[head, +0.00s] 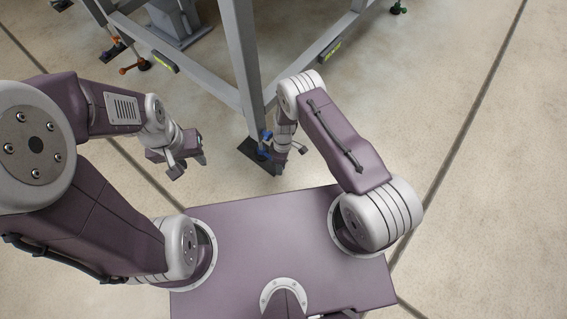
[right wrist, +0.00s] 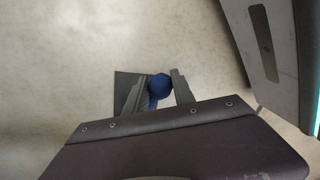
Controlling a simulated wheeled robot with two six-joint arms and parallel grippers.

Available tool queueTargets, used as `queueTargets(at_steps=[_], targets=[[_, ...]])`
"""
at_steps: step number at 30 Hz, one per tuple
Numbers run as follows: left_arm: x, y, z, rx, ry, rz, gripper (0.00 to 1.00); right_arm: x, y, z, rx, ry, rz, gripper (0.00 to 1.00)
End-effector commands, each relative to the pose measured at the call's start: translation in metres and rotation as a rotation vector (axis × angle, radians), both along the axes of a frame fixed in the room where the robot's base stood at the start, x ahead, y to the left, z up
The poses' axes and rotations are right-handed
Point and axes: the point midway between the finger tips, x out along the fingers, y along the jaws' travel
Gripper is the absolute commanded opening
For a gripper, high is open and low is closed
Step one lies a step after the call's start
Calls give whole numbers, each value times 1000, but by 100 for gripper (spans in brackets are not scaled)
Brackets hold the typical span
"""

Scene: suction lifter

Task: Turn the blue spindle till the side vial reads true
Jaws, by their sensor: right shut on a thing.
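The blue spindle (head: 264,143) stands over a dark foot pad at the near corner leg of the grey frame. It also shows as a round blue knob (right wrist: 159,86) in the right wrist view. My right gripper (head: 278,154) is at this leg, and in the right wrist view its two fingers (right wrist: 157,92) are shut on the blue spindle, one on each side. My left gripper (head: 188,162) hangs over bare floor to the left, away from the frame; its finger gap is not clear. Side vials with yellow-green windows sit on the left beam (head: 165,62) and right beam (head: 330,51); their bubbles are too small to read.
The grey frame (head: 240,50) rises close beyond my grippers. Its other feet carry an orange spindle (head: 132,69) and a green spindle (head: 398,8). The dark foot pad (head: 262,157) lies on the floor. Open floor lies to the right.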

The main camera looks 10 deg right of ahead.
Motion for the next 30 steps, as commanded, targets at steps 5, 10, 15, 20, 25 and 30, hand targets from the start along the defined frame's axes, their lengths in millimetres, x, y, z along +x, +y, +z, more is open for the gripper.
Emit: queueTargets(at_steps=[5,10,15,20,25,30], targets=[[0,0,0,0,0,0,36,0,1,0,1,-3,-1,0],[0,0,0,0,0,0,36,1,1,0,1,-3,-1,0],[0,0,0,0,0,0,36,1,1,0,1,-3,-1,51],[0,0,0,0,0,0,36,0,1,0,1,-2,-2,51],[0,0,4,0,0,0,36,1,0,5,0,-2,-3,51],[0,0,24,0,0,0,36,5,-1,32,1,-4,-4,51]])
